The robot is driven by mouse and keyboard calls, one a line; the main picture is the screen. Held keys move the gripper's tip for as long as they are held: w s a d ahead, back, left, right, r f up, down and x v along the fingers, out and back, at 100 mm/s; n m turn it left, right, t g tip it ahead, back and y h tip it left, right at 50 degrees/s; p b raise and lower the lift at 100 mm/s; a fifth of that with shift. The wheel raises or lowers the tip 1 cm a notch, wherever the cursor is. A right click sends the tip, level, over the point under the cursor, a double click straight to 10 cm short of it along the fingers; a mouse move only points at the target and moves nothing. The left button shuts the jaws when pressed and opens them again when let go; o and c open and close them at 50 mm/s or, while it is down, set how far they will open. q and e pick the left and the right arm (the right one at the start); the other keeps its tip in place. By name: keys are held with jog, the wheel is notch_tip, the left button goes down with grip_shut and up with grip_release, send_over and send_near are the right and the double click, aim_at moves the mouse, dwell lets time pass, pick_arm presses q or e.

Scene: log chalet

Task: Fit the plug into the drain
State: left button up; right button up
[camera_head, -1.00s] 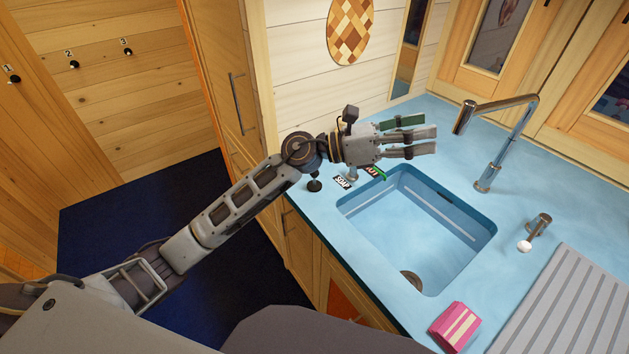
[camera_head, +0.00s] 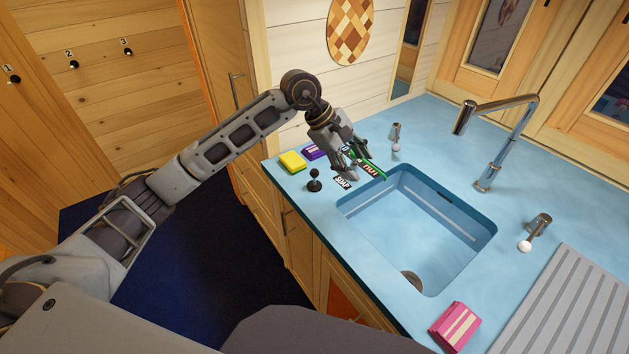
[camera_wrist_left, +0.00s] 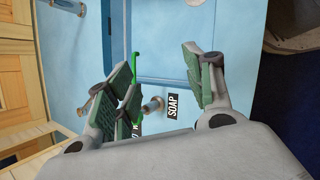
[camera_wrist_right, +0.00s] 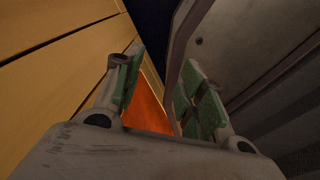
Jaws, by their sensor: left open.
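A small black piece with a round knob, which looks like the plug (camera_head: 314,181), stands upright on the blue counter left of the sink, near its front edge. The round drain (camera_head: 411,280) is in the sink floor, near the front. My left gripper (camera_head: 362,172) is open and tilted down over the counter, right of the plug and close to the sink's corner. In the left wrist view its fingers (camera_wrist_left: 166,85) are apart, with a chrome pump (camera_wrist_left: 152,105) and a SOAP label (camera_wrist_left: 173,106) seen between them. In the right wrist view my right gripper (camera_wrist_right: 163,80) is open and empty.
A yellow sponge (camera_head: 291,162) and a purple one (camera_head: 314,151) lie behind the plug. A tall tap (camera_head: 500,140) stands behind the sink (camera_head: 440,215). A pink sponge (camera_head: 455,326) lies at the front. Small chrome levers (camera_head: 396,138) stand around. The basin is empty.

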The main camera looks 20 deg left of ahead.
aim_at(314, 169)
pick_arm(q)
jog(key=w+a+r+y, duration=0.1)
jog(key=w+a+y, duration=0.2)
jog(key=a, duration=1)
jog(key=y, duration=0.2)
jog(key=shift+r+y, duration=0.25)
jog(key=shift+y, duration=0.15)
pick_arm(e)
jog(key=shift+s, duration=0.35)
pick_arm(q)
jog(key=shift+d, duration=0.1)
jog(key=f, duration=0.2)
jog(key=w+f, duration=0.1)
jog(key=f, duration=0.4)
jog(key=shift+w+d+p, duration=0.15)
jog(key=shift+d+p, duration=0.15)
jog(key=shift+p, duration=0.1)
jog(key=shift+w+f, duration=0.1)
jog(key=shift+f, duration=0.55)
jog(key=shift+d+f, duration=0.1)
pick_arm(e)
jog(key=shift+s+a+r, duration=0.3)
jog(key=shift+a+r, duration=0.1)
pick_arm(q)
jog(key=shift+f, duration=0.1)
pick_arm(e)
jog(key=shift+w, duration=0.1)
